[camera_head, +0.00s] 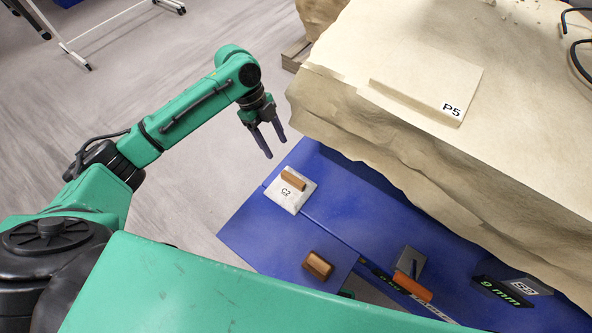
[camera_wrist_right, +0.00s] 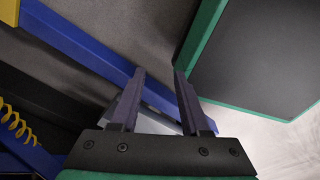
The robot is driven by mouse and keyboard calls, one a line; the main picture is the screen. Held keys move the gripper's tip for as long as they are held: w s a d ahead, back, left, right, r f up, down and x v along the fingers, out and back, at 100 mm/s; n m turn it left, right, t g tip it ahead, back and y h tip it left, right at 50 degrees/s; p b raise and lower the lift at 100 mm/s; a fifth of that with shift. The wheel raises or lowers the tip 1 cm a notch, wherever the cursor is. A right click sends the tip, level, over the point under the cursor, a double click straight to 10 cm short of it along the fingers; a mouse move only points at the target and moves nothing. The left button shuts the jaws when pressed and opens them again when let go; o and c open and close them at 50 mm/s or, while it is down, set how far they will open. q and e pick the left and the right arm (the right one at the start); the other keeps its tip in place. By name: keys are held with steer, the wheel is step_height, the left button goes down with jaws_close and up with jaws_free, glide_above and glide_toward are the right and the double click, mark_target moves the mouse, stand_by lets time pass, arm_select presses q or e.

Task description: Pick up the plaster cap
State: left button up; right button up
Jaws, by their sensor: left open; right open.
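A pale slab marked C2 with a brown wooden grip on top, which looks like the plaster cap (camera_head: 283,198), lies on the blue bench surface (camera_head: 253,240) in the head view. My left gripper (camera_head: 275,147) is open and empty, with its fingers pointing down toward the bench. In the picture it is above the cap and slightly to its left, apart from it. My right gripper (camera_wrist_right: 159,72) shows only in the right wrist view. It is open with nothing between its fingers, and the cap is not seen there.
A large tan rock-like block (camera_head: 400,140) rises beside the bench, with a slab marked P5 (camera_head: 428,82) on top. A brown block (camera_head: 318,265), an orange-handled tool (camera_head: 413,286) and a 9 mm block (camera_head: 498,292) lie on the blue surface.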

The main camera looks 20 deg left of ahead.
arm_select(q)
steer(key=f, duration=0.1)
glide_above(291, 177)
steer(key=a, duration=0.2)
steer(key=f, duration=0.5)
steer(key=shift+w+a+f, duration=0.1)
steer(key=shift+w+f, duration=0.2)
steer(key=shift+w, duration=0.05)
steer(key=x, duration=0.6)
steer(key=shift+p, duration=0.35)
steer(key=c, duration=0.9)
jaws_close()
arm_select(e)
steer(key=shift+s+d+r, duration=0.1)
steer(key=shift+s+r, duration=0.25)
steer(key=shift+r, duration=0.05)
arm_select(q)
steer(key=shift+w, duration=0.1)
